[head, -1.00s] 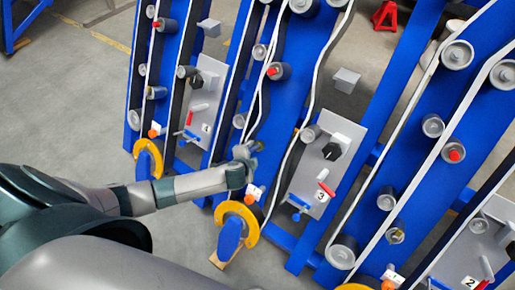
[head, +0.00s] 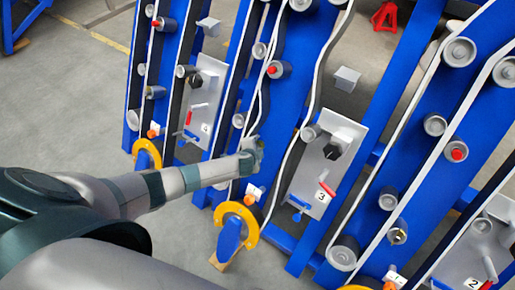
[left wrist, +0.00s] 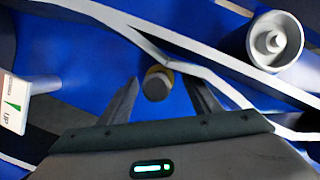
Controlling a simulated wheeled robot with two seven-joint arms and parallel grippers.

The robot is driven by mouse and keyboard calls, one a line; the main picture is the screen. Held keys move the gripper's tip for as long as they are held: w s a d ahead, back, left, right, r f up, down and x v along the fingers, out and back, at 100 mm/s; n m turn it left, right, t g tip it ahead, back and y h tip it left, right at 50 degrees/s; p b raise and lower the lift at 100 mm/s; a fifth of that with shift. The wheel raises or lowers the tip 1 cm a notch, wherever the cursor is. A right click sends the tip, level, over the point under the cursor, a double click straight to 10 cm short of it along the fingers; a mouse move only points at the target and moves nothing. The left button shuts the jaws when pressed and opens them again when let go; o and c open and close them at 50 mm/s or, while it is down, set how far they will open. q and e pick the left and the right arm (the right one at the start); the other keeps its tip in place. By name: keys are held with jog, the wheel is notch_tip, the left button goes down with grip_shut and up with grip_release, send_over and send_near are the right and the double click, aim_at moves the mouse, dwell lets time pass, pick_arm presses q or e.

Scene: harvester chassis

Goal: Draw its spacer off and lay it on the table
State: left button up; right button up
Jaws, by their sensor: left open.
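My left gripper (head: 257,146) reaches in from the left to the blue frame beside plate 3. In the left wrist view its two dark fingers (left wrist: 160,98) are apart. Between them, near the tips, is a short round piece (left wrist: 157,84) with a dark grey end face and a brass-coloured side. It may be the spacer; I cannot tell for certain. A gap shows on each side of it, so the fingers do not grip it. In the head view the gripper hides this piece. My right gripper is not in view.
White belts (left wrist: 190,68) run close above and right of the fingers. A grey roller (left wrist: 275,42) stands out at the right, and a tag marked UP (left wrist: 14,103) at the left. Yellow ring (head: 237,224) and plate 3 (head: 325,165) are near. The floor (head: 60,110) is bare at left.

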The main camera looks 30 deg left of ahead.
pick_arm(q)
jog(key=c, duration=1.2)
jog(key=shift+s, duration=0.15)
